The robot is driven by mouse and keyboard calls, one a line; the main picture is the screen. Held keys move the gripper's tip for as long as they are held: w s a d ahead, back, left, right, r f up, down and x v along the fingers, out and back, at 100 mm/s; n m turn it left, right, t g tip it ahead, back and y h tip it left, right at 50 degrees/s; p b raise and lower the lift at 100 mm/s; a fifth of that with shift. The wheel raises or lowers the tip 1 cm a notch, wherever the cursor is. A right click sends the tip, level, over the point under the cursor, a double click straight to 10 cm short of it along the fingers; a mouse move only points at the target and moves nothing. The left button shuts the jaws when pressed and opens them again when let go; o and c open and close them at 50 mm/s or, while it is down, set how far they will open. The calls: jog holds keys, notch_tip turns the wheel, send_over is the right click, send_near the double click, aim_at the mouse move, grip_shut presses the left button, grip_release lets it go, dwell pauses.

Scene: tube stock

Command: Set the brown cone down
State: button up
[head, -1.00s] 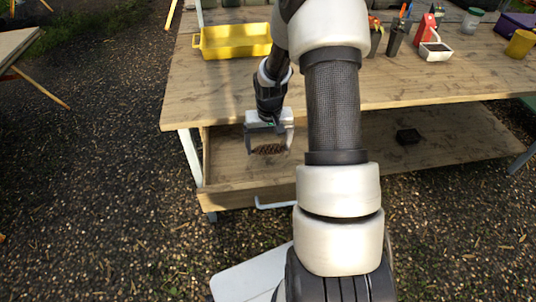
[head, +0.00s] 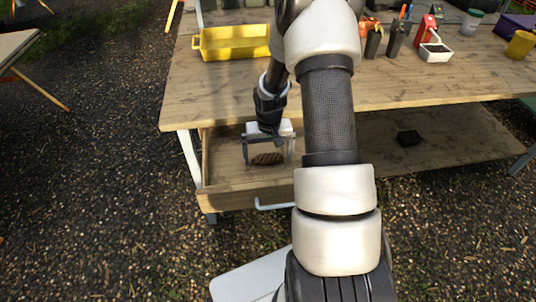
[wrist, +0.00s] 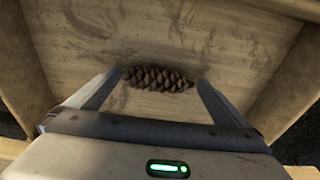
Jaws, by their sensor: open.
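The brown cone (head: 268,158) lies on its side on the bare wooden floor of the open drawer (head: 228,190). In the wrist view the cone (wrist: 157,78) lies just beyond and between my fingertips, its long side running across the picture. My gripper (head: 268,160) is open above the cone, with one finger to each side of it. In the wrist view my gripper (wrist: 160,82) shows both fingers apart, and a gap appears between the cone and each finger.
The drawer's side walls (wrist: 290,85) stand close on both sides. The wooden table top (head: 220,95) overhangs the back of the drawer and carries a yellow tray (head: 232,44).

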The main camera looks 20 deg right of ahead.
aim_at(269, 161)
notch_tip(269, 161, up, 12)
jog(key=s+p, duration=0.1)
jog(key=p, duration=0.1)
jog(key=shift+s+a, duration=0.2)
jog(key=shift+r, duration=0.1)
dwell(1.1)
